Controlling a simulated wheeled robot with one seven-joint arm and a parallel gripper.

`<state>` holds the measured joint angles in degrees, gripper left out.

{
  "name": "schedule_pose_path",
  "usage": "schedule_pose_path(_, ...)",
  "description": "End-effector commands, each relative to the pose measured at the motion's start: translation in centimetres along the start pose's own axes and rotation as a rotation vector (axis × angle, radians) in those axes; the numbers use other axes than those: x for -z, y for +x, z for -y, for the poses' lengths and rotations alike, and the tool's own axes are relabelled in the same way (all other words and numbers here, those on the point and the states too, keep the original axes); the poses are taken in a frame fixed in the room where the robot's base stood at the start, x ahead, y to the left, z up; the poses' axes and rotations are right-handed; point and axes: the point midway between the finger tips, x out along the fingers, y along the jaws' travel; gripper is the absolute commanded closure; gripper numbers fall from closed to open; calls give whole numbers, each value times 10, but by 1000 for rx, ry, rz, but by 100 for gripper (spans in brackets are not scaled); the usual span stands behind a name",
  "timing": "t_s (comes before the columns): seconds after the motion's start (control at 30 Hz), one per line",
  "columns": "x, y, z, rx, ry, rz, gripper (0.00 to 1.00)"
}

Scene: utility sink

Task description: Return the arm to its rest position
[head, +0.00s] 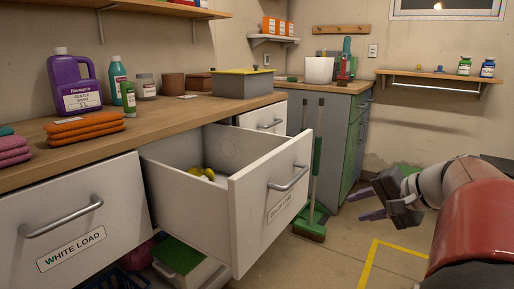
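My gripper (371,203) is at the right of the head view, at the end of my red and grey arm. Its two purple fingers are spread apart with nothing between them, so it is open and empty. It hangs in free air to the right of the open drawer (265,205), clear of the drawer's front. The drawer is pulled well out and has a handle and a label on its front. Yellow items (201,173) lie inside the drawer, partly hidden by its walls.
A drawer labelled WHITE LOAD (75,235) is at the left. The wooden counter (180,112) holds a purple detergent bottle (75,84), folded orange cloths (84,127) and a grey box (243,84). A green broom (311,218) stands behind the open drawer. Yellow tape (369,262) marks the floor.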

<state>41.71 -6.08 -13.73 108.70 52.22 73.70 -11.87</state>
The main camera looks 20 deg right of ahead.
Motion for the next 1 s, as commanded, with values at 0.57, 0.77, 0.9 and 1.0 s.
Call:
schedule_pose_path(0.57, -257, 26, -24, -489, -1040, 145, 66)
schedule_pose_path(0.77, -259, 27, -28, -497, -1078, 135, 66)
schedule_pose_path(0.9, -259, 27, -28, -497, -1076, 135, 66)
schedule_pose_path(1.0, -259, 26, -28, -497, -1075, 136, 66)
